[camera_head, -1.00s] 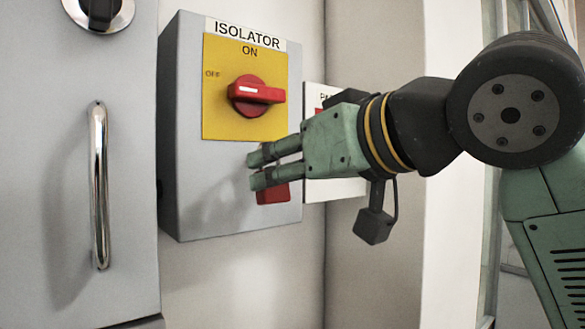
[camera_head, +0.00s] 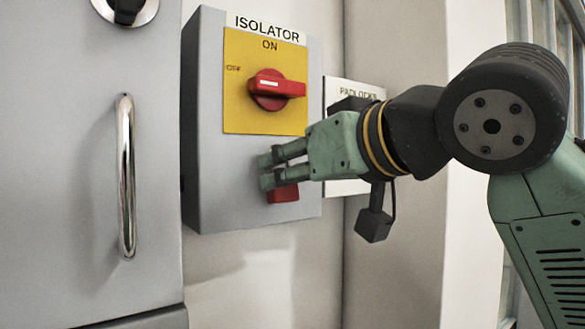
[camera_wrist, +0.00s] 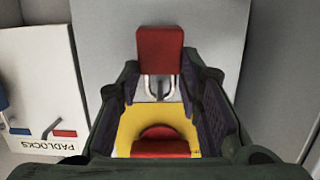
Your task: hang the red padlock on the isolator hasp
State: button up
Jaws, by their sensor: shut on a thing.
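My gripper (camera_head: 266,171) is in front of the grey isolator box (camera_head: 230,205), below its yellow plate (camera_head: 240,115). It is shut on the red padlock (camera_head: 284,194), whose red body shows just below the fingers. In the wrist view my gripper (camera_wrist: 161,80) has its fingers on either side of the metal shackle (camera_wrist: 150,88). The padlock's red body (camera_wrist: 160,48) extends past the fingertips, and the shackle points toward the yellow plate (camera_wrist: 130,122). I cannot make out the hasp, or whether the shackle touches it.
The red isolator handle (camera_head: 277,89) is above my gripper. A white padlocks board (camera_head: 350,187) is on the wall to the right, partly behind my gripper. A cabinet with a long metal handle (camera_head: 126,175) stands at left. The space below the box is clear.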

jog(key=o, duration=1.3)
jog(key=shift+c, duration=0.2)
jog(key=v, duration=1.2)
